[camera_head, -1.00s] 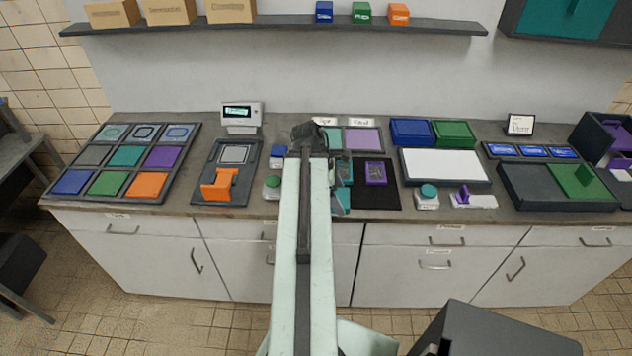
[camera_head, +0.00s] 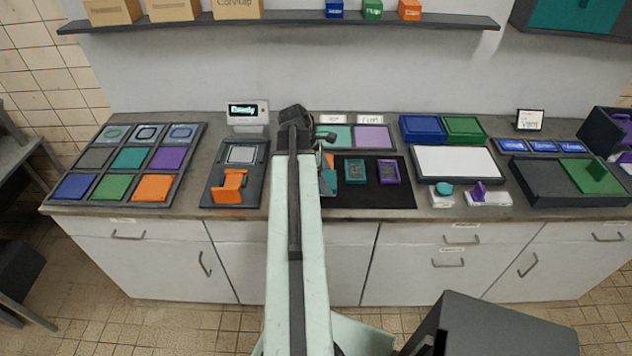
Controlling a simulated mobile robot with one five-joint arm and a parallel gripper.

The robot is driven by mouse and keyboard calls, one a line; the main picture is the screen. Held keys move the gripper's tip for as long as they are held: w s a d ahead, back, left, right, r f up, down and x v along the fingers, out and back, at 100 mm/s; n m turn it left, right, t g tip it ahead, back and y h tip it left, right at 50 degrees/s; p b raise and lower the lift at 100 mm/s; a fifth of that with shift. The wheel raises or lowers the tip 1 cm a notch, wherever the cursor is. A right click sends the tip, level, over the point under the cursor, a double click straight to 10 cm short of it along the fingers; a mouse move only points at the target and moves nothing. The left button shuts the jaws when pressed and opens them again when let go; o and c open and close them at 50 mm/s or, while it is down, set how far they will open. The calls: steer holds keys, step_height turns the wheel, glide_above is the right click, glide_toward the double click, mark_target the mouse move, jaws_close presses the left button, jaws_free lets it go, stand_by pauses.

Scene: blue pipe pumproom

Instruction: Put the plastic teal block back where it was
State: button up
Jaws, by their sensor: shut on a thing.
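My gripper (camera_head: 328,165) is at the left end of the black mat, mostly hidden behind my arm. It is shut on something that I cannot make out. A small teal patch (camera_head: 329,182) shows beside the arm there; whether it is a held block or part of my gripper is unclear. A teal piece with a dark face (camera_head: 355,171) lies on the black mat (camera_head: 400,200), apart from my gripper. A purple piece (camera_head: 388,171) lies to its right. A teal square (camera_head: 131,158) sits in the middle of the left tray of coloured squares.
A grey fixture with an orange part (camera_head: 229,187) stands left of my arm, below a small display (camera_head: 248,114). Blue (camera_head: 422,128) and green (camera_head: 464,129) trays and a white panel (camera_head: 455,161) are on the right. A shelf (camera_head: 290,19) runs above.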

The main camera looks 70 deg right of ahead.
steer(key=shift+w+d+f, duration=0.2)
steer(key=shift+w+d, duration=0.05)
steer(key=shift+w, duration=0.5)
steer(key=b+x, duration=0.3)
steer(key=b, duration=0.1)
steer(key=shift+w+a+f, duration=0.2)
steer(key=shift+f, duration=0.25)
steer(key=shift+w+a+r, duration=0.1)
steer(key=shift+w+r, duration=0.15)
steer(key=shift+w, duration=0.05)
steer(key=shift+f, duration=0.15)
steer(key=o, duration=1.4)
